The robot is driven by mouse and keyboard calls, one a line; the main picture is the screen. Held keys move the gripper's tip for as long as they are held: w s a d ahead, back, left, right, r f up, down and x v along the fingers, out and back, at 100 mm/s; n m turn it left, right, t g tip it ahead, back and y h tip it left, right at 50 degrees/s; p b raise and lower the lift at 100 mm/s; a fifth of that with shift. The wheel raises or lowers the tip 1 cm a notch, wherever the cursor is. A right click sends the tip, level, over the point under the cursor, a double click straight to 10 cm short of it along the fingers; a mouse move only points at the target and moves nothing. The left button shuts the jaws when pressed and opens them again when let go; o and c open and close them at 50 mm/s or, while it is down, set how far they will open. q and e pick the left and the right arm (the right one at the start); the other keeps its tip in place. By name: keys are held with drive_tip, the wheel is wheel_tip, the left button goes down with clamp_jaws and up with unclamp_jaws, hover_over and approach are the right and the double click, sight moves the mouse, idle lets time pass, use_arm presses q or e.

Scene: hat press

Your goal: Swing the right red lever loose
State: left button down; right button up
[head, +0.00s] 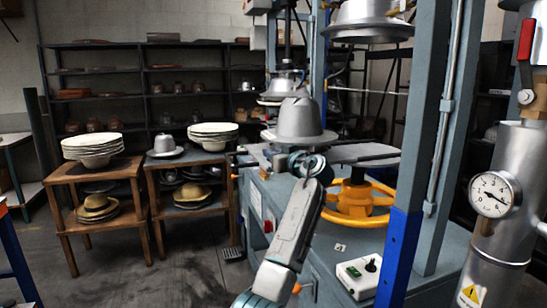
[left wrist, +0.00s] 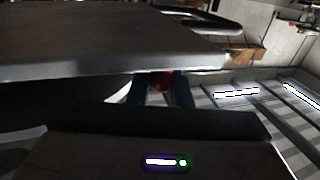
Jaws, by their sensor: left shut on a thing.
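A red lever (head: 526,38) stands upright on the pipe fitting at the far upper right of the head view, well away from my left arm. My left arm reaches up to the press, its wrist (head: 308,165) just below the grey hat form; the fingertips are hard to make out there. In the left wrist view the two dark fingers of my left gripper (left wrist: 161,92) are shut on a small red part (left wrist: 160,82), close to the edge of a flat plate. Most of this part is hidden, and I cannot tell if it is the right lever. My right gripper is out of view.
The grey hat form (head: 300,120) sits over the press table. A yellow handwheel (head: 357,200) is right of my arm. A blue-grey post (head: 425,140) and a pressure gauge (head: 491,194) stand further right. Wooden stands (head: 105,190) with hats are at left; the floor before them is clear.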

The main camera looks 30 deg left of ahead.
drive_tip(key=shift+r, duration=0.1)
use_arm(q)
drive_tip(key=c, duration=1.4)
unclamp_jaws()
drive_tip(key=shift+o, duration=0.2)
